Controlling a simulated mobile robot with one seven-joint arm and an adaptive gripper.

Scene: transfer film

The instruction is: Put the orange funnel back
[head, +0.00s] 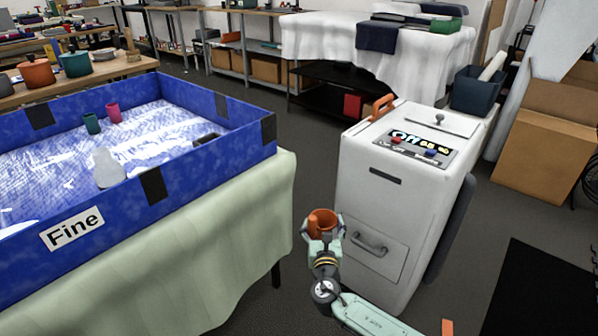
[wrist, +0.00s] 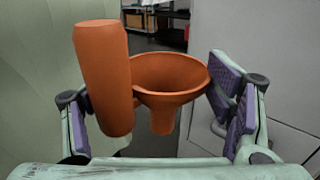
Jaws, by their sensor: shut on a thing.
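The orange funnel (wrist: 172,78) is in my gripper (head: 322,226), its cone mouth facing up and its narrow spout pointing down. A thick, rounded orange piece (wrist: 103,75) stands upright at its left in the wrist view; I cannot tell whether it is part of the funnel. The purple finger pads of my gripper (wrist: 158,105) stand either side of the orange parts, the right pads at the funnel's rim and the left one mostly hidden behind the thick piece. In the head view the funnel (head: 322,217) is held in the gap between the table and the white machine.
A blue-walled tray (head: 215,160) labelled "Fine" sits on a cloth-covered table (head: 215,245) at left, holding a teal cup (head: 91,123), a pink cup (head: 113,112) and a whitish bottle (head: 107,167). The white machine (head: 372,215) stands close right of my gripper. Dark floor lies between.

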